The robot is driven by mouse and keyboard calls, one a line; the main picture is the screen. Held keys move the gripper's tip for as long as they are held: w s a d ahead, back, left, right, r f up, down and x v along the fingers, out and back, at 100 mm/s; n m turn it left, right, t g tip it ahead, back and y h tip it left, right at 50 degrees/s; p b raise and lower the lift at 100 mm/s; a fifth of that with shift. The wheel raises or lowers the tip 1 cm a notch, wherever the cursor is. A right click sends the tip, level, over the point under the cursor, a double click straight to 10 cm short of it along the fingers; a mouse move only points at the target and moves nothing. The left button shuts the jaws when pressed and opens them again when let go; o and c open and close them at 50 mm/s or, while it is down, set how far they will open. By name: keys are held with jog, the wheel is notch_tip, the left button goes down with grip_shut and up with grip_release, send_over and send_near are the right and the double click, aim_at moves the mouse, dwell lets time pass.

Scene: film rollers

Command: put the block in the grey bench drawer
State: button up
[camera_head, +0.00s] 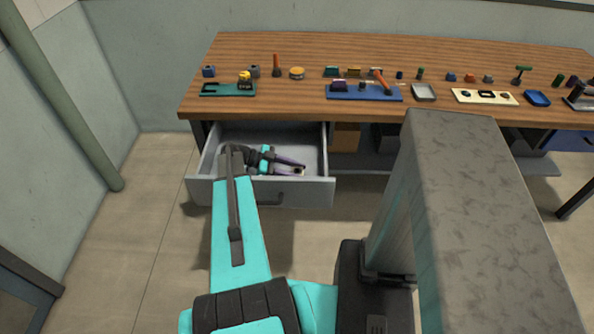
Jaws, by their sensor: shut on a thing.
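The grey bench drawer (262,192) is pulled out below the left end of the workbench. My gripper (298,170) is over the open drawer, toward its right side, with the forearm reaching over the drawer's front. It is shut on a small pale block (300,171), which shows only in part between the dark fingertips. I cannot tell whether the block touches the drawer floor. The visible parts of the drawer's inside look empty.
The wooden workbench (330,50) carries several small tools and parts, a green tray (214,91), a blue mat (350,93) and a grey tray (424,92). An orange-brown box (346,137) stands under the bench right of the drawer. Floor on the left is clear.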

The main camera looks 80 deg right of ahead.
jog(key=shift+f, duration=0.1)
dwell(0.3)
jog(key=o, duration=1.4)
jog(key=b+v, duration=0.2)
jog(key=v, duration=0.9)
jog(key=shift+b, duration=0.3)
jog(key=shift+w+a+r, duration=0.1)
jog(key=shift+w+r, duration=0.2)
jog(key=shift+w, duration=0.15)
